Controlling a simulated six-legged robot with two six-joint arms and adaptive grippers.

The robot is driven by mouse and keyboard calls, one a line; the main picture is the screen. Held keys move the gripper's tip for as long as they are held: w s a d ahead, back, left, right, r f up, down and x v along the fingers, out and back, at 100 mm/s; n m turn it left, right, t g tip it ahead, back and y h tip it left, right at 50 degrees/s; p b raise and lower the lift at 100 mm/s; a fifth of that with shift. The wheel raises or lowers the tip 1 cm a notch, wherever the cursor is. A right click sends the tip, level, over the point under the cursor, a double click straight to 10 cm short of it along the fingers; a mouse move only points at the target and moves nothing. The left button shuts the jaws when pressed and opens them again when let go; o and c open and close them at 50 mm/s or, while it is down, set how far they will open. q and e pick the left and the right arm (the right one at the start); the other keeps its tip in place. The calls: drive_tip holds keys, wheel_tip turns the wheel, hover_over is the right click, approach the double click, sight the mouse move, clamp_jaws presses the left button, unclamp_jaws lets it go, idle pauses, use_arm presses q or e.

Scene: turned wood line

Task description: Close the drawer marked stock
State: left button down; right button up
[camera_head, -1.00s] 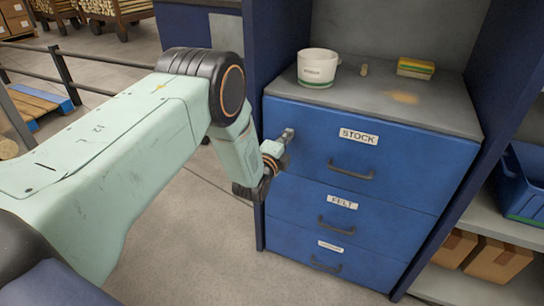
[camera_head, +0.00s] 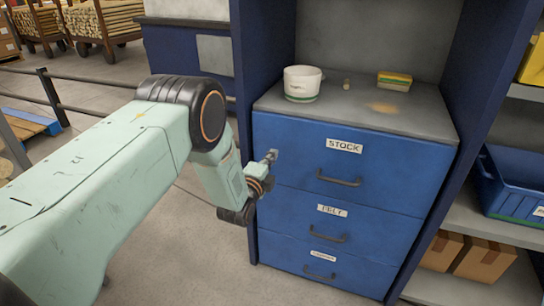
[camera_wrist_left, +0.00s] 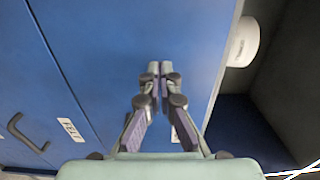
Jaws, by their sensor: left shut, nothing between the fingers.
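The blue drawer marked STOCK (camera_head: 300,150) is the top one in the cabinet. Its front looks about flush with the FELT drawer (camera_head: 290,205) below, with no clear gap. Its dark bar handle (camera_head: 338,181) hangs under the white label. My left gripper (camera_head: 272,155) is shut and empty, its tips at the left part of the STOCK front. In the left wrist view the closed fingertips (camera_wrist_left: 160,68) point at the blue front (camera_wrist_left: 110,60). I cannot tell whether they touch it. A white label shows partly behind the fingers. My right gripper is out of view.
On the grey cabinet top stand a white tub (camera_head: 303,83), a small peg (camera_head: 346,84) and a yellow-green block (camera_head: 394,81). Blue uprights flank the cabinet. A shelf at right holds a blue bin (camera_head: 515,185) and cartons (camera_head: 480,257). The floor at left is open, with a railing behind.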

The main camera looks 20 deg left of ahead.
use_arm(q)
drive_tip(key=s+p, duration=0.3)
drive_tip(key=s, duration=0.6)
drive_tip(key=s+f+n+g, duration=0.8)
drive_tip(key=s+f+n, duration=0.4)
drive_tip(key=s+f, duration=0.2)
drive_tip(key=s+d+n+g, duration=0.1)
drive_tip(key=s+n+g, duration=0.2)
drive_tip(key=s, duration=1.1)
drive_tip(key=s+d+r+n+g+p, duration=0.1)
drive_tip(key=s+n+g, duration=0.2)
drive_tip(key=s+g, duration=0.4)
drive_tip(key=s, duration=0.7)
drive_tip(key=shift+s+d+r, duration=0.15)
drive_tip(key=shift+d, duration=0.25)
